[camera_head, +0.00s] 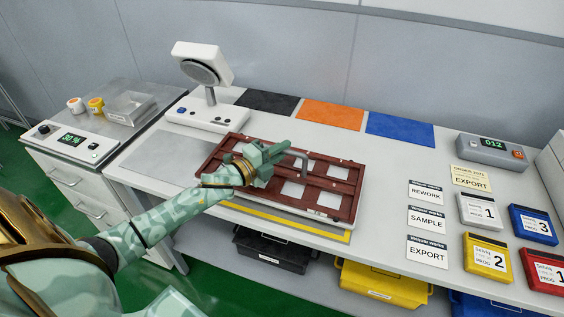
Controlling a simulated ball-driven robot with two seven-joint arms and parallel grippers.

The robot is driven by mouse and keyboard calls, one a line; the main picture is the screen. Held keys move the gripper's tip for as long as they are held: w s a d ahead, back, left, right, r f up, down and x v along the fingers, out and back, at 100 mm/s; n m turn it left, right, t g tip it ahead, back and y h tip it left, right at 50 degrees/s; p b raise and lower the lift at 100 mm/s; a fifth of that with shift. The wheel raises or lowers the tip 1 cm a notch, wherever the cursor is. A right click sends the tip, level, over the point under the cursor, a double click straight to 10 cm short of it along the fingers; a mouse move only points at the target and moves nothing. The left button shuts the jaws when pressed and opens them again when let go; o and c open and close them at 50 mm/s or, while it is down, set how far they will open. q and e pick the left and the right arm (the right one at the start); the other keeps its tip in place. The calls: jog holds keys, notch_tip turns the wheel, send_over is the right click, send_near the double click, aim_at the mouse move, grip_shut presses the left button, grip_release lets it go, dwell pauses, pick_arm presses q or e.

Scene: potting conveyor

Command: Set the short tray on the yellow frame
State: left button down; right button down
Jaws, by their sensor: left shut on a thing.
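The short tray (333,186) is a dark red-brown grid with square openings and a grey handle (300,158) on top. It lies roughly level over the front middle of the table. My left gripper (272,156) reaches in from the left above the tray and is shut on its handle; the fingers partly hide the grip. The yellow frame (290,220) shows only as a strip along the tray's front side; the tray hides the rest. I cannot tell whether the tray touches the frame or hangs just above it. My right gripper is not in view.
A white lamp-like device (205,75) stands behind the tray on the left. Black, orange (331,114) and blue (400,129) mats lie along the back. Labels, a counter box (492,150) and coloured program boxes (487,256) occupy the right. Bins (385,285) stand below the table.

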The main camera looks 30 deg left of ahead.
aim_at(281, 169)
pick_arm(q)
notch_tip(281, 169, down, 3)
jog(key=shift+w+a+f+b, duration=0.1)
jog(key=shift+w+f+b, duration=0.1)
jog(key=shift+b, duration=0.45)
jog(key=shift+r, duration=0.15)
jog(key=shift+s, duration=0.1)
jog(key=c, duration=1.8)
grip_release()
jog(key=shift+f, duration=0.2)
jog(key=o, duration=0.4)
jog(key=shift+r, duration=0.1)
